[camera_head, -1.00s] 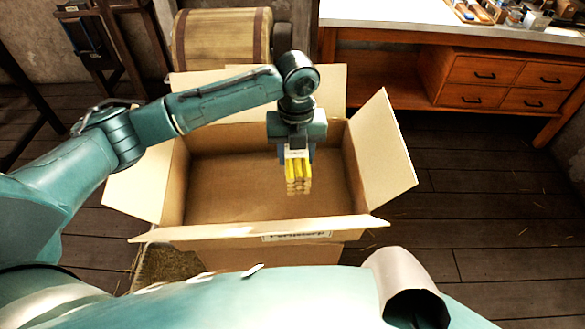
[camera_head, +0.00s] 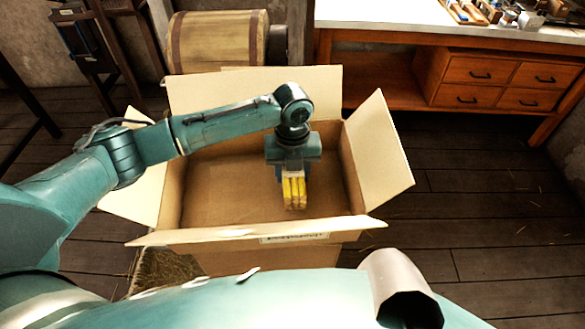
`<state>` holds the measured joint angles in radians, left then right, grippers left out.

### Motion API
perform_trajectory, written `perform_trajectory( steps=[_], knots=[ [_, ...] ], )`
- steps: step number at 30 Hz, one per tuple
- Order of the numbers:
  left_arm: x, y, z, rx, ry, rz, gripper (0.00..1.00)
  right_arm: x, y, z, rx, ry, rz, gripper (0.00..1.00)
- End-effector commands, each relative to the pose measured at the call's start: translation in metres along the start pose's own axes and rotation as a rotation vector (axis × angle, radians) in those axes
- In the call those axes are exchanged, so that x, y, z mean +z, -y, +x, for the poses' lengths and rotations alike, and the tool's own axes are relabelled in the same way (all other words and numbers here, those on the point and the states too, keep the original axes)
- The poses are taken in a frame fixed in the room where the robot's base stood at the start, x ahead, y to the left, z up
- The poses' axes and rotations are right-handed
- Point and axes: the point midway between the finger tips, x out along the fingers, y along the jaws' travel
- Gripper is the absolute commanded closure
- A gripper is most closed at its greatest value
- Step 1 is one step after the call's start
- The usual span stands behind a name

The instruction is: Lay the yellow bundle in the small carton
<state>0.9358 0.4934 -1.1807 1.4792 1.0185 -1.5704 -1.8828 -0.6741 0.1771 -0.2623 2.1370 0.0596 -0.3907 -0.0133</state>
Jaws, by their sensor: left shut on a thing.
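The small carton (camera_head: 228,237) stands open in front of me, its flaps spread outward. My left gripper (camera_head: 293,176) points down inside the carton's opening, right of its middle. It is shut on the yellow bundle (camera_head: 294,193), which hangs below the jaws with its lower end near the carton floor. I cannot tell whether the bundle touches the floor. The rest of the carton floor that shows is bare. My right gripper is not in view.
A wooden barrel (camera_head: 210,44) lies behind the carton. A workbench (camera_head: 400,16) with drawers and small items on top stands at the back right. Straw (camera_head: 165,270) lies at the carton's front left. The plank floor to the right is clear.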

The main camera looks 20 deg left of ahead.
Motion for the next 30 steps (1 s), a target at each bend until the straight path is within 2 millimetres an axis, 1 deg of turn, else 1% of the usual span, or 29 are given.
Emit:
perform_trajectory(
  steps=[2, 3, 10, 11, 17, 20, 23, 26, 30],
  knots=[
    [0.000, 0.000, 0.000, -0.001, 0.001, 0.001, 0.85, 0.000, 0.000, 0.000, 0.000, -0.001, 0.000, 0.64],
    [0.000, 0.000, 0.000, 0.000, 0.000, 0.000, 0.55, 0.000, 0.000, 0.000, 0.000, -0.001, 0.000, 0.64],
    [0.000, 0.000, 0.000, -0.001, 0.001, 0.000, 0.36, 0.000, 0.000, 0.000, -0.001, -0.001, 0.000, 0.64],
    [0.000, 0.000, 0.000, -0.001, 0.001, 0.000, 0.35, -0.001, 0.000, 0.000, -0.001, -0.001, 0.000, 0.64],
    [0.000, 0.000, 0.000, -0.001, 0.001, 0.000, 0.35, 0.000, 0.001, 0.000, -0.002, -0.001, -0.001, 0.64],
    [0.001, 0.000, -0.005, -0.002, 0.002, 0.000, 0.35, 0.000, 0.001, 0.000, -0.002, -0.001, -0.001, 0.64],
    [0.001, 0.000, -0.017, -0.003, 0.005, 0.000, 0.35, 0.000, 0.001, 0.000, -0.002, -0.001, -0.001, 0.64],
    [0.001, 0.001, -0.036, -0.004, 0.004, 0.001, 0.35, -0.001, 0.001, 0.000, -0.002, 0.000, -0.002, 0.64],
    [0.001, 0.001, -0.069, -0.004, 0.005, 0.000, 0.35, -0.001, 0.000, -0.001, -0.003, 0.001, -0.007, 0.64]
  ],
)
